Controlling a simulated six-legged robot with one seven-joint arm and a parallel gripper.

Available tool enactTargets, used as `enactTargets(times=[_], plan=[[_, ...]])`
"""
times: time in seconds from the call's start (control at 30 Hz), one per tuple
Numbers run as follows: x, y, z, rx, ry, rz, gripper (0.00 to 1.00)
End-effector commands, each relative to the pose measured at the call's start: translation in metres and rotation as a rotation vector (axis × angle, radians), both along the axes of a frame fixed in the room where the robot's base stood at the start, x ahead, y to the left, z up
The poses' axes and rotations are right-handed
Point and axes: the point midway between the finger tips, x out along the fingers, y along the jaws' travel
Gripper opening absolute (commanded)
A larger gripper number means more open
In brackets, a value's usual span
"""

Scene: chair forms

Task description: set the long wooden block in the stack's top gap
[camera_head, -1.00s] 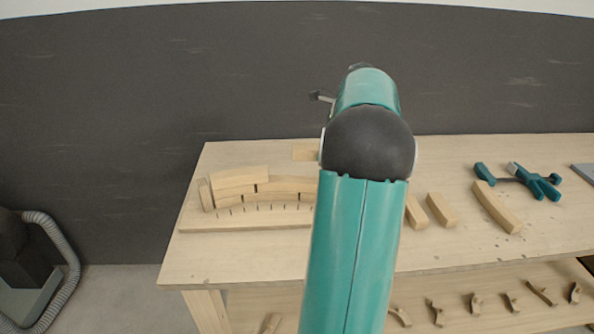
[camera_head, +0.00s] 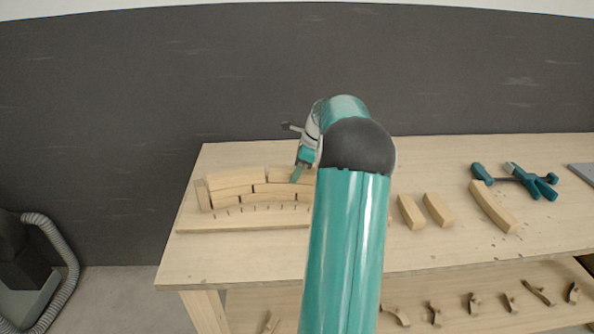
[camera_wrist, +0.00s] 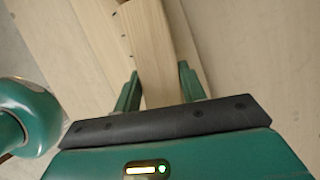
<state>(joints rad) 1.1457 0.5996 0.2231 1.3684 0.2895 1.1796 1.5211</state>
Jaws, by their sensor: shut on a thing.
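My gripper (camera_head: 298,174) has its green fingers on either side of a long pale wooden block (camera_head: 280,174), shut on it. The wrist view shows the block (camera_wrist: 152,50) between both fingers (camera_wrist: 160,90), running away from the jaws. In the head view the block is level with the top row of the curved stack (camera_head: 232,191), just right of the top-left block (camera_head: 236,177). Whether it rests on the row below I cannot tell. My arm hides the right part of the stack and the block's right end.
The stack stands on a wooden base board (camera_head: 240,222) on the workbench (camera_head: 250,257). Right of my arm lie two short blocks (camera_head: 411,212) (camera_head: 438,210), a longer curved block (camera_head: 493,207) and green clamps (camera_head: 535,180). Small pieces lie on the lower shelf (camera_head: 450,292).

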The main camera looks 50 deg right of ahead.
Motion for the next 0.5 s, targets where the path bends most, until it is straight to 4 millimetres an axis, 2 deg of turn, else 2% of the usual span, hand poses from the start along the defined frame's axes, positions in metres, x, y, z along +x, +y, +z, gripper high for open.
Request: enactTargets(times=[0.2,0.23,0.3,0.33,0.5], plan=[[-0.0002,-0.0001,-0.0024,0.000,0.000,-0.001,0.13],[-0.0003,-0.0002,-0.0025,0.000,0.000,-0.001,0.45],[-0.0004,-0.0002,-0.0023,0.000,0.000,-0.001,0.58],[-0.0004,-0.0002,-0.0023,0.000,0.000,-0.001,0.63],[-0.0004,-0.0003,-0.0022,0.000,0.000,0.000,0.63]])
